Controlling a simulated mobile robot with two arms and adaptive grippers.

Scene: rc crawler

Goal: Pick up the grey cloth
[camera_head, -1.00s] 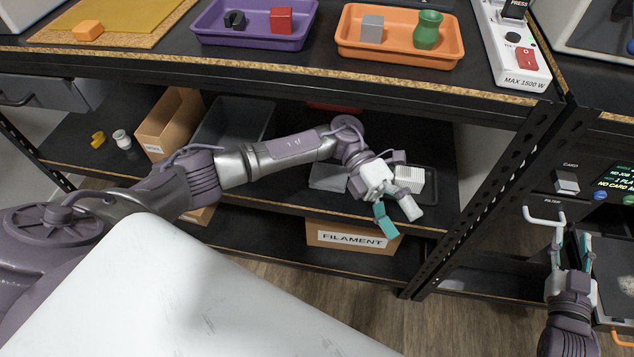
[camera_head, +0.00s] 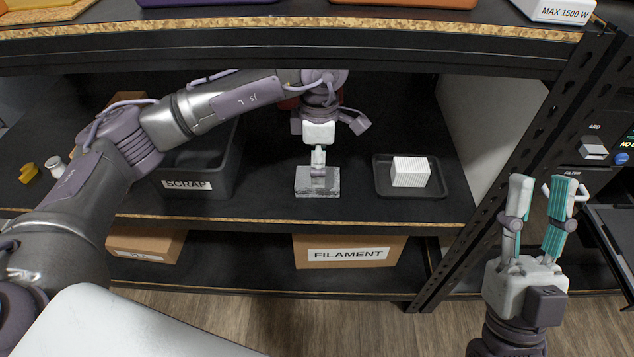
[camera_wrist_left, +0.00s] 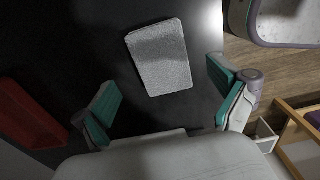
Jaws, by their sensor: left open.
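The grey cloth (camera_head: 305,187) lies as a flat folded rectangle on the black middle shelf, between the scrap bin and a black tray. It also shows in the left wrist view (camera_wrist_left: 160,57), just ahead of the fingers. My left gripper (camera_head: 318,172) reaches in over it, seen edge-on, and hides part of it. In the left wrist view its teal-padded fingers (camera_wrist_left: 162,78) are wide apart with nothing between them. Whether they touch the cloth I cannot tell. My right gripper (camera_head: 541,184) is open and empty at the right, in front of the shelf post.
The grey scrap bin (camera_head: 228,178) stands left of the cloth. The black tray (camera_head: 436,190) with a white ribbed block (camera_head: 410,172) is at its right. The upper shelf edge (camera_head: 250,35) runs above my left arm. A filament box (camera_head: 380,251) sits below. A red object (camera_wrist_left: 30,115) is nearby.

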